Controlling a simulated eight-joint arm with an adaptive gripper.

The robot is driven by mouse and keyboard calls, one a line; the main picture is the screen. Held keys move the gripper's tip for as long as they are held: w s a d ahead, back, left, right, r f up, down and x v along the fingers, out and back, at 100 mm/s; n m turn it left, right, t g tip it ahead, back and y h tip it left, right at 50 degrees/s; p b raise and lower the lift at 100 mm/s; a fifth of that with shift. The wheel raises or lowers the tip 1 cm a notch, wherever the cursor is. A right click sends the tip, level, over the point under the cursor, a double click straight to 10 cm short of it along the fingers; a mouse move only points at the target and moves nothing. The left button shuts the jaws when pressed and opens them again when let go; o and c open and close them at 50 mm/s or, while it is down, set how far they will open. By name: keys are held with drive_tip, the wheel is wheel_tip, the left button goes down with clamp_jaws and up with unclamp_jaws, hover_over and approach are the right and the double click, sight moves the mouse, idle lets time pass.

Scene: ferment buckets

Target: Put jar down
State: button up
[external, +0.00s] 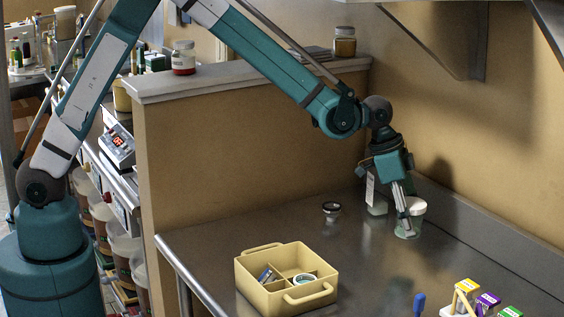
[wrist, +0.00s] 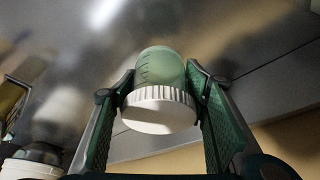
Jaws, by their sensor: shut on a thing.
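A jar with a pale green body and a white ribbed lid shows at my gripper in the external view (external: 415,208), over the right part of the metal counter (external: 300,222). In the wrist view the jar (wrist: 160,108) sits between my two fingers, lid toward the camera. My gripper (external: 406,226) points down and is shut on the jar; its fingers flank it in the wrist view (wrist: 160,100). The jar looks upright and close to the counter. I cannot tell whether its base touches the surface.
A second jar (external: 377,207) stands just left of my gripper, partly hidden. A small round metal item (external: 331,209) lies farther left. A cream divided caddy (external: 318,299) is at the front; coloured boxes (external: 487,302) stand front right. A wall runs behind.

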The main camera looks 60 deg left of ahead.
drive_tip(key=w+a+n, duration=0.2)
drive_tip(key=w+a, duration=0.1)
drive_tip(key=a, duration=0.2)
drive_tip(key=w+a+f+n+t+y, duration=0.1)
drive_tip(key=w+a+n, duration=0.1)
drive_tip(key=w+a, duration=0.1)
drive_tip(key=w+a+f+n+y, duration=0.1)
drive_tip(key=w+a+n, duration=0.2)
drive_tip(key=a, duration=0.3)
drive_tip(key=shift+w+a+f+t, duration=0.2)
drive_tip(key=shift+w+a+t, duration=0.15)
drive_tip(key=shift+w, duration=0.2)
drive_tip(key=shift+d, duration=0.1)
drive_tip(key=shift+f, duration=2.5)
drive_tip(key=shift+f, duration=0.15)
drive_tip(key=o, duration=1)
drive_tip(key=shift+c, duration=0.2)
drive_tip(key=shift+o, duration=0.3)
drive_tip(key=v, duration=1.2)
